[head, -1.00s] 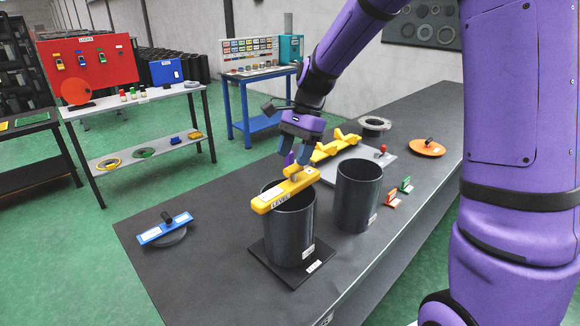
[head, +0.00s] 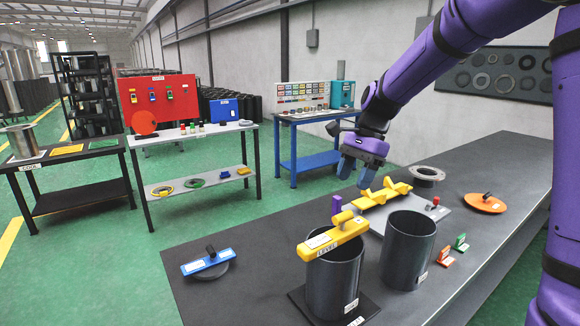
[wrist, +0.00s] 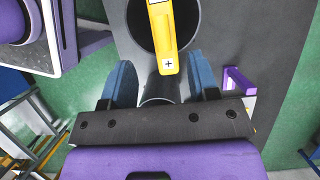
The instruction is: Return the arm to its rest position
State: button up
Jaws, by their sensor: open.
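My gripper (head: 366,180) is open and empty, with blue fingertips pointing down. In the head view it hangs above the bench, up and behind the yellow level (head: 335,238). The level lies across the open top of a dark cylinder (head: 333,284) standing on a black square plate. The wrist view shows my gripper's two fingers (wrist: 163,88) spread apart, with the yellow level (wrist: 163,40) beyond them over the cylinder's dark opening. My purple arm reaches in from the upper right.
A second dark cylinder (head: 408,252) stands to the right. Yellow tools (head: 383,195), a purple piece (head: 337,205), a grey flange (head: 427,176), an orange disc (head: 485,203), small red and green pieces and a blue-handled disc (head: 207,264) are on the bench (head: 250,302). Other tables stand behind.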

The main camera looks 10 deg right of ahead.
jog(key=s+d+r+n+t+h, duration=0.1)
jog(key=s+n, duration=0.3)
jog(key=s, duration=0.5)
jog(key=s+d+r+n+t+h, duration=0.1)
jog(key=s+r+n+t, duration=0.2)
jog(key=s, duration=0.6)
jog(key=s+d+r+n+t+h, duration=0.1)
jog(key=s+r+n+t+h, duration=0.1)
jog(key=s+n, duration=0.4)
jog(key=s+r, duration=0.1)
jog(key=s, duration=0.2)
jog(key=shift+s+r+t, duration=0.15)
jog(key=shift+s+t, duration=0.2)
jog(key=shift+t, duration=0.05)
